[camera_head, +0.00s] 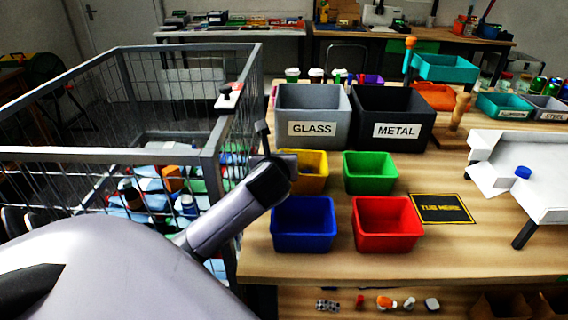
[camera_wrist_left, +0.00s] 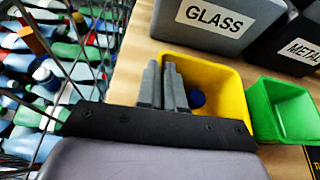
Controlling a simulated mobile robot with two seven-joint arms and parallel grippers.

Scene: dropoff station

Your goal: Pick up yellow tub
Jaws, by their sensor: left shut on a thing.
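The yellow tub (camera_head: 312,171) stands on the wooden table in front of the grey GLASS bin, left of the green tub. It also shows in the left wrist view (camera_wrist_left: 222,82), with a small blue thing (camera_wrist_left: 197,98) inside. My left gripper (camera_head: 264,140) is at the tub's left side, and its arm hides part of that side in the head view. In the left wrist view the two fingers (camera_wrist_left: 161,80) are close together at the tub's left wall, shut on it. The exact contact is partly hidden by the fingers. My right gripper is not in view.
A green tub (camera_head: 370,172), blue tub (camera_head: 303,224) and red tub (camera_head: 387,224) stand close by. The GLASS bin (camera_head: 312,108) and METAL bin (camera_head: 392,105) are behind. A wire cage (camera_head: 208,165) of bottles borders the left. A black mat (camera_head: 441,208) lies bare at right.

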